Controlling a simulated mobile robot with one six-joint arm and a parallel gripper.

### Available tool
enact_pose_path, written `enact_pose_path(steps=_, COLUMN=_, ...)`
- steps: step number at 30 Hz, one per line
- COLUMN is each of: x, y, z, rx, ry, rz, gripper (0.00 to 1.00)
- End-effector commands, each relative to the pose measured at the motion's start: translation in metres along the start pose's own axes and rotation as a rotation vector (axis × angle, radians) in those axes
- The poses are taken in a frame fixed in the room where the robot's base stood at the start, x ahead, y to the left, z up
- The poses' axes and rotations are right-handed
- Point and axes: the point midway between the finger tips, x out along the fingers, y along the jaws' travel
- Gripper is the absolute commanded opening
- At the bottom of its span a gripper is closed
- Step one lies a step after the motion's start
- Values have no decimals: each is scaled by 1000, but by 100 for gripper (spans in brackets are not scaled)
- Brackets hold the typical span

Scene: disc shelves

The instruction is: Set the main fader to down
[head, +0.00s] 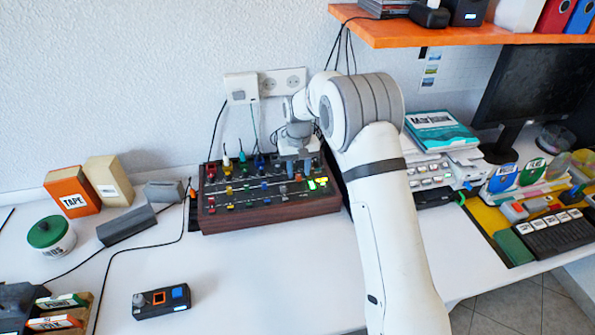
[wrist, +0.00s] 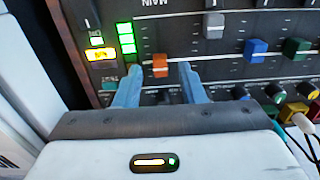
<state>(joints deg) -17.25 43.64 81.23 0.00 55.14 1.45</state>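The mixer (head: 268,216) is a dark panel in a wooden case on the white table. In the wrist view it appears upside down, with the word MAIN at the top edge. The main fader (wrist: 160,65) has an orange cap, which sits on the side of its travel away from the MAIN label. My gripper (wrist: 160,70) is open, with one blue finger on each side of the orange cap and a gap showing on both sides.
Grey (wrist: 214,25), blue (wrist: 256,48) and green (wrist: 297,47) fader caps stand beside the main fader, with several knobs nearby. Lit green indicators (wrist: 127,38) are on its other side. A wall socket (head: 282,82) is behind the mixer.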

Motion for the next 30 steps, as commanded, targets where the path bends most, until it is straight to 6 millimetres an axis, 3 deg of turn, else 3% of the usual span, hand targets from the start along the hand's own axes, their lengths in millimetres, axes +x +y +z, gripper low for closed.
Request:
enact_pose_path(steps=5, x=13, y=0, z=0, rx=-1, ry=0, rz=0, gripper=36)
enact_pose_path(steps=13, x=14, y=-1, z=0, rx=-1, ry=0, rz=0, gripper=36)
enact_pose_path(steps=26, x=14, y=-1, z=0, rx=-2, ry=0, rz=0, gripper=0)
enact_pose_path(steps=30, x=13, y=-2, z=0, rx=-2, ry=0, rz=0, gripper=0)
